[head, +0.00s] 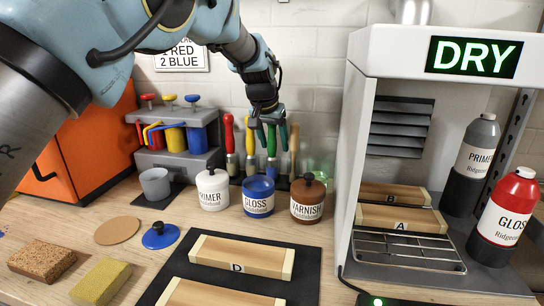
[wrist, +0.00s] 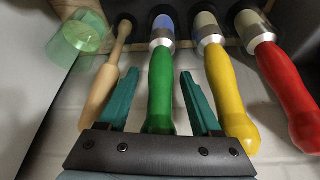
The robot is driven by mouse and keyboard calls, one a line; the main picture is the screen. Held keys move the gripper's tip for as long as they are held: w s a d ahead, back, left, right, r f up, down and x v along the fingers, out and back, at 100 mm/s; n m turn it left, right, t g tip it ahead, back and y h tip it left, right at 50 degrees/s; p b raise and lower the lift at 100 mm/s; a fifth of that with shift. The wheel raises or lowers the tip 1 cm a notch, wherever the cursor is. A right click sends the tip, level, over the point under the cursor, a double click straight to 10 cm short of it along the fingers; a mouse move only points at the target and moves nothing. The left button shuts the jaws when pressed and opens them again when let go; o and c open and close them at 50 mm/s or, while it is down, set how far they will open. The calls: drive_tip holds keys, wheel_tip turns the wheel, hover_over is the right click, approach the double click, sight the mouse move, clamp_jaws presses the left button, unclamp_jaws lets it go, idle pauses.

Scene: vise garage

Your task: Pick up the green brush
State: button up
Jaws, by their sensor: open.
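The green brush (head: 272,142) stands handle up in the brush holder at the back wall, between a yellow brush and a wooden one. In the wrist view the green brush (wrist: 160,95) has a thick green handle and a metal ferrule. My gripper (head: 270,128) is open above the holder. In the wrist view my gripper (wrist: 159,75) has one teal finger on each side of the green handle, with no clear contact on either side. The right finger is close to the yellow handle.
Yellow (wrist: 220,85) and red (wrist: 285,95) brushes stand to one side, a wooden-handled brush (wrist: 106,88) to the other. Primer (head: 212,189), gloss (head: 258,196) and varnish (head: 307,199) jars stand in front. The drying cabinet (head: 350,130) is at right.

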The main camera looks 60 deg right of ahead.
clamp_jaws()
idle(0.5)
